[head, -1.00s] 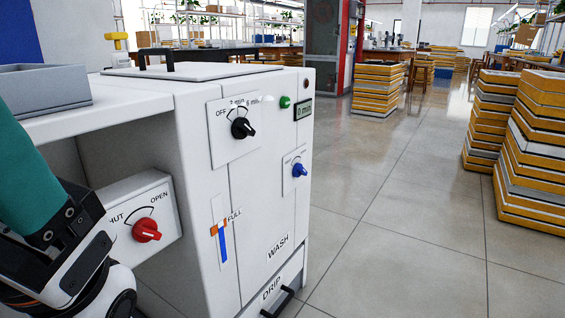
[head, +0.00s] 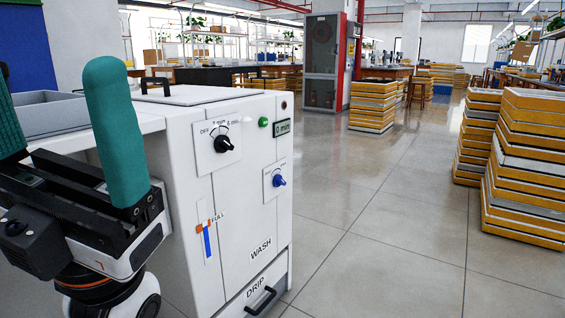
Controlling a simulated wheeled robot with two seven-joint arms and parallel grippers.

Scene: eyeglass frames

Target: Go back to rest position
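My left gripper (head: 54,85) is in the left foreground of the head view. Its two teal fingers point up and stand wide apart with nothing between them; one is cut by the picture's left edge. It is in front of the left side of a white wash machine (head: 238,205). The machine has a black dial (head: 224,145), a green button (head: 263,122), a display (head: 283,128) reading 0 min, and a blue knob (head: 279,181). My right gripper is not in view.
A grey tray (head: 48,117) lies on the machine's side shelf, partly behind my gripper. A drawer marked DRIP (head: 262,297) is shut at the machine's base. Stacked yellow-edged trays (head: 528,170) stand at the right. The floor (head: 385,240) between is clear.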

